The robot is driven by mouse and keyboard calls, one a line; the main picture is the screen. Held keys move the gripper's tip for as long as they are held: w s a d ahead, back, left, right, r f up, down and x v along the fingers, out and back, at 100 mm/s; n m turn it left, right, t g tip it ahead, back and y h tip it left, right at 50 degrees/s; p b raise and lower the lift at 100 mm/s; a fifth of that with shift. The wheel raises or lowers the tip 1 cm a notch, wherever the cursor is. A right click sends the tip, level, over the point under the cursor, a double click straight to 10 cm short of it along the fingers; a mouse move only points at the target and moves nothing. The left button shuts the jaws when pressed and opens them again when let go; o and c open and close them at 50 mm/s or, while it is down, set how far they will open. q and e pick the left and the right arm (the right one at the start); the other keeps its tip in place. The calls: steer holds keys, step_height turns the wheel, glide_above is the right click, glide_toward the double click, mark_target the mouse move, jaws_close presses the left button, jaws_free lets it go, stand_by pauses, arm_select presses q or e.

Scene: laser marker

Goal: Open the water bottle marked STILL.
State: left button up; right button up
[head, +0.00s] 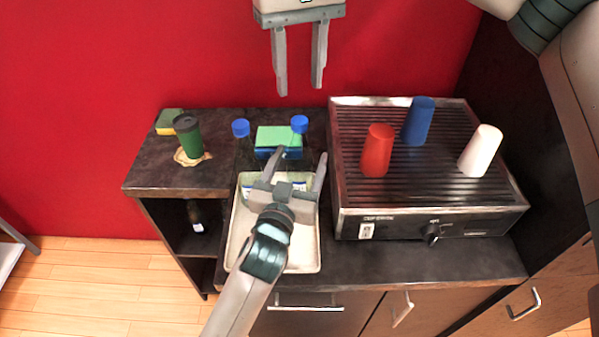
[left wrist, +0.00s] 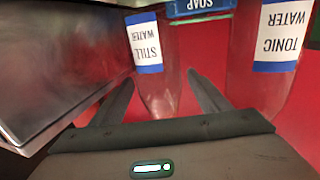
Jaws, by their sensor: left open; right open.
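The STILL water bottle is clear with a blue cap (head: 299,124). Its white and blue label (left wrist: 145,42) appears upside down in the left wrist view. My left gripper (head: 301,155) is open, with its fingers on either side of the bottle's lower-looking clear part in the left wrist view; I cannot tell whether they touch it. The similar TONIC water bottle (left wrist: 282,38) is beside it, and its blue cap (head: 241,128) is farther left in the head view. My right gripper (head: 299,88) is open and empty, fingers down, above and behind the caps against the red wall.
A pale tray (head: 236,245) lies under my left gripper. A blue and green soap box (head: 264,152) is between the caps. A machine (head: 345,215) with red, blue and white cups stands at the right. A green cup (head: 189,138) and a yellow-green sponge (head: 168,120) are at the left.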

arm_select(q)
jaws_close()
arm_select(e)
steer(key=shift+m, duration=0.3)
